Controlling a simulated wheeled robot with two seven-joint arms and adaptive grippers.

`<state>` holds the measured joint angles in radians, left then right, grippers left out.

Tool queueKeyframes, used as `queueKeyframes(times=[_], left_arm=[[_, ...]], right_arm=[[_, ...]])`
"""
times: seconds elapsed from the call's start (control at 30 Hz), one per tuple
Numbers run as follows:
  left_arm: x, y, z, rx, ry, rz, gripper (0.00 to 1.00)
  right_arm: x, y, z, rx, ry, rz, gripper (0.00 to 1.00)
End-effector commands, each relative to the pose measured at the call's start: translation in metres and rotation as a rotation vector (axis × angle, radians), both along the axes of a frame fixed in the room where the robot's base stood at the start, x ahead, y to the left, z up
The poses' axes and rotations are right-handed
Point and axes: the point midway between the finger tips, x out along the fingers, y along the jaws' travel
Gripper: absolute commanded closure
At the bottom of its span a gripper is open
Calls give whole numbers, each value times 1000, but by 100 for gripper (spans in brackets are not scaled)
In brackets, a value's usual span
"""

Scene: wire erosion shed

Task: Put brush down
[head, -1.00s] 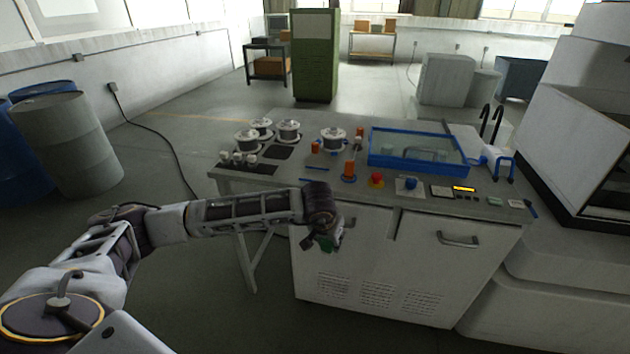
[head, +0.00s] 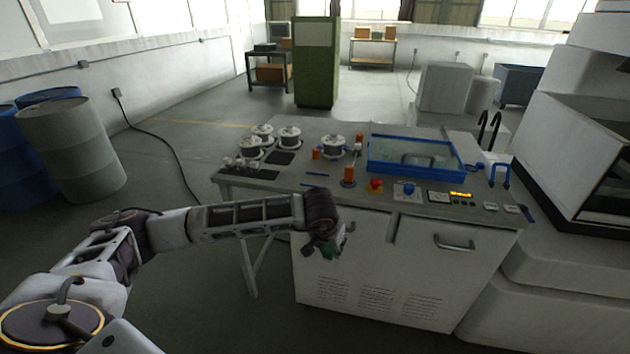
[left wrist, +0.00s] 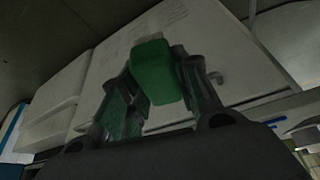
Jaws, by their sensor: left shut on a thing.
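My left gripper (head: 328,247) hangs in front of the workbench cabinet, below the front edge of the bench top. It is shut on a green object, likely the brush (left wrist: 155,70), which fills the space between the fingers in the left wrist view. The left gripper also shows in the left wrist view (left wrist: 160,80). My right gripper is in neither view.
A cabinet handle (head: 455,243) sticks out at the right. Drums (head: 70,150) stand far left.

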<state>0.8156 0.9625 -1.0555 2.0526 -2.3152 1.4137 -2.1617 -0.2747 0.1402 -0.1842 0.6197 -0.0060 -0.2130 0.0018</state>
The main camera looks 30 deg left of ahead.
Motion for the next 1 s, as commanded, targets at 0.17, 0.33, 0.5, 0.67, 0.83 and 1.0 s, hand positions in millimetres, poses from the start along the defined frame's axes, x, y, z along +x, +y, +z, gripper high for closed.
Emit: queueKeyframes(times=[0.17, 0.33, 0.5, 0.67, 0.83, 1.0], left_arm=[[2, -2, 15, -1, -2, -1, 96], [8, -5, 40, -2, -3, 2, 96], [20, -4, 69, -2, -3, 20, 96], [36, 2, 100, -2, -3, 51, 96], [56, 14, 135, -1, -3, 94, 96], [77, 31, 173, -2, -3, 153, 96]], right_arm=[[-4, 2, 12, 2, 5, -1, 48], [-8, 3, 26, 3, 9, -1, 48], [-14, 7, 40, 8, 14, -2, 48], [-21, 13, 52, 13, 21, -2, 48], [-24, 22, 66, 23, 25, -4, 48], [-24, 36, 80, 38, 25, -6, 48]])
